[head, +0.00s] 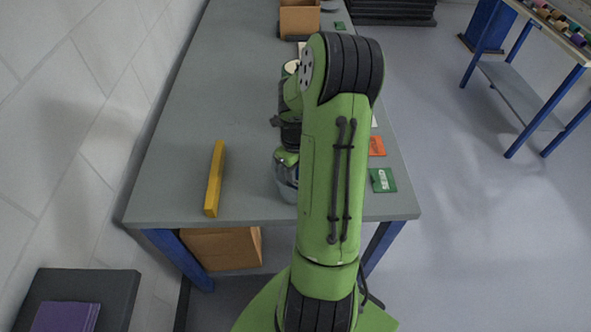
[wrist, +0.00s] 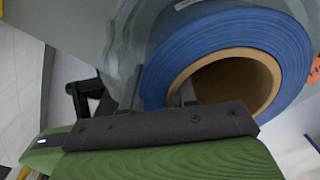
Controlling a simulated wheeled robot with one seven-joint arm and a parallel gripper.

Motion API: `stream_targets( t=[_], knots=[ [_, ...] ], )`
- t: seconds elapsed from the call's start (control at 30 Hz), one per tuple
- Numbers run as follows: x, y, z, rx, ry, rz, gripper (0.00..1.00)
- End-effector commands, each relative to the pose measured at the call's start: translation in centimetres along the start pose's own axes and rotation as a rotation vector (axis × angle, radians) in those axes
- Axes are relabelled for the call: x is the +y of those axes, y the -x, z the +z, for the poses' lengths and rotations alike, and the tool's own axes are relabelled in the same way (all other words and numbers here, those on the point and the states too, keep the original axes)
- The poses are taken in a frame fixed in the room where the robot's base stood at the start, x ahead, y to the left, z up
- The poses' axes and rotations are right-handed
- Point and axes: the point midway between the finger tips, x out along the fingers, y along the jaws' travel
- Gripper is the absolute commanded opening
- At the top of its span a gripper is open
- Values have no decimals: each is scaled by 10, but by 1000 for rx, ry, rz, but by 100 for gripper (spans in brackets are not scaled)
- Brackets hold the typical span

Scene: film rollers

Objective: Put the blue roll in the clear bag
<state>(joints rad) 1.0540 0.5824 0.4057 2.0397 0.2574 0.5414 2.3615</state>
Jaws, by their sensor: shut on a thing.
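The blue roll (wrist: 222,38) with a brown cardboard core (wrist: 262,72) fills the upper right of the wrist view. My gripper (wrist: 160,92) is shut on the roll's wall, one finger inside the core and the other along its outside. In the head view my arm hides most of the gripper and the roll. A greyish, see-through shape (head: 284,182) stands near the table's front, below my wrist and partly behind my arm. It may be the clear bag; its opening and contents cannot be made out.
The grey table (head: 250,204) carries a yellow bar (head: 214,180) at left, a green card (head: 383,180) and an orange card (head: 377,146) at right, and a cardboard box (head: 299,20) at the far end. A blue-legged rack (head: 520,95) stands right. The table's left-middle is clear.

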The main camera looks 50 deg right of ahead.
Motion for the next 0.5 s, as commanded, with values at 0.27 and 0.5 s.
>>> stream_targets(
  t=[0.27, 0.5],
  knots=[
    [0, -1, 0, 0, 0, 0, 53],
    [0, 1, 0, 0, 0, 0, 53]
  ],
)
